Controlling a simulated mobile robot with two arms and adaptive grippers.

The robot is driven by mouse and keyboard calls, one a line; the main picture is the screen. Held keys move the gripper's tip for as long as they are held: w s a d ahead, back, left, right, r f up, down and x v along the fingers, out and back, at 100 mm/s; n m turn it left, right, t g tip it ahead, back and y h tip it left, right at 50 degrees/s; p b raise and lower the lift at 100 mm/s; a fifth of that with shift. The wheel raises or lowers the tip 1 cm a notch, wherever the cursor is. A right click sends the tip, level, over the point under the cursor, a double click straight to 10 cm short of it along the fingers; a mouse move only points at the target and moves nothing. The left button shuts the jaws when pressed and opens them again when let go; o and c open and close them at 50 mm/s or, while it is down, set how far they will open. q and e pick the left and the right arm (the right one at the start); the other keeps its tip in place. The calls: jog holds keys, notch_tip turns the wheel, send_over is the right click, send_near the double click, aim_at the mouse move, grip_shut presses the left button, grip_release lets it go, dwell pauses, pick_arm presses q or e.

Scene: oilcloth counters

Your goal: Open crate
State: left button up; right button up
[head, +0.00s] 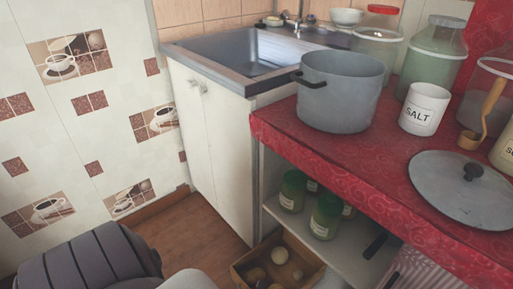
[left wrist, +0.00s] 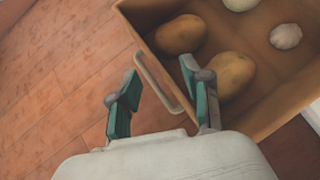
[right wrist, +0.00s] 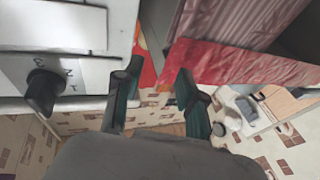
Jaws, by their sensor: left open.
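The crate is a brown open-topped box at the bottom of the shelf unit in the head view (head: 304,254), with potatoes and pale round vegetables inside. In the left wrist view the crate (left wrist: 148,36) fills the upper right, and a pale loop handle (left wrist: 149,78) stands out from its near wall. My left gripper (left wrist: 163,98) is open, its two fingers apart on either side of the handle; I cannot tell whether they touch it. My right gripper (right wrist: 156,92) is open and empty, away from the crate. Neither gripper's fingers show in the head view.
Green-lidded jars (head: 326,216) stand on the shelf above the crate. The red-covered counter (head: 385,163) holds a grey pot (head: 340,95), a salt jar (head: 424,108) and a lid (head: 461,187). A white cabinet (head: 213,140) stands to the left. Wooden floor (head: 205,232) is clear before it.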

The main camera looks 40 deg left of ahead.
pick_arm(q)
jog(key=v, duration=0.9)
jog(key=shift+s+d+r, duration=0.2)
jog(key=shift+d+r, duration=0.05)
